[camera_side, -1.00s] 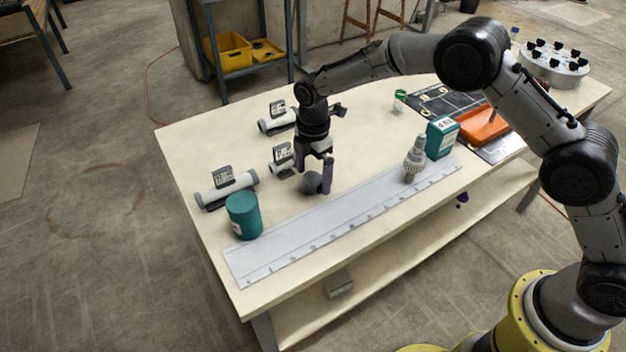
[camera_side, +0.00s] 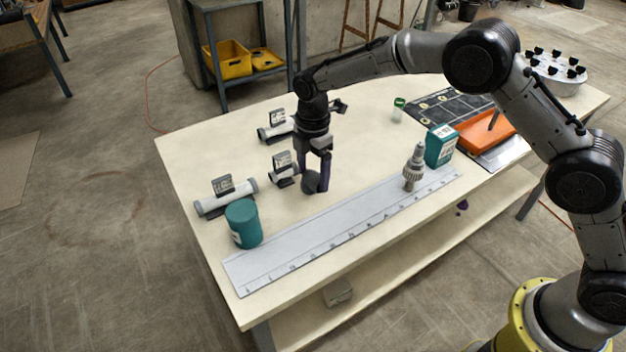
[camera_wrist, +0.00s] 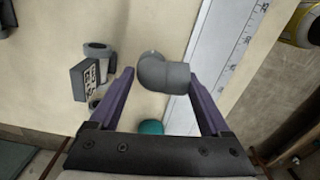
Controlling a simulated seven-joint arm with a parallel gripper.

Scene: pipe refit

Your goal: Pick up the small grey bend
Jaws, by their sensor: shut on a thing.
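The small grey bend (camera_side: 312,182) is a short, dark grey elbow near the back edge of the ruler strip. In the wrist view the bend (camera_wrist: 164,74) sits between the tips of my two purple fingers. My gripper (camera_side: 318,183) points down and is shut on the bend, one finger on each side. My gripper also shows in the wrist view (camera_wrist: 161,76). The bend is at or just above the tabletop; I cannot tell whether it touches. The finger nearer the side camera hides part of it.
A long ruler strip (camera_side: 330,228) lies in front. A teal tub (camera_side: 243,223) and white pipes with grey ends (camera_side: 226,197) and label cards stand left. A grey fitting (camera_side: 414,168), teal box (camera_side: 441,146) and orange tray (camera_side: 484,132) are right. The table's middle back is clear.

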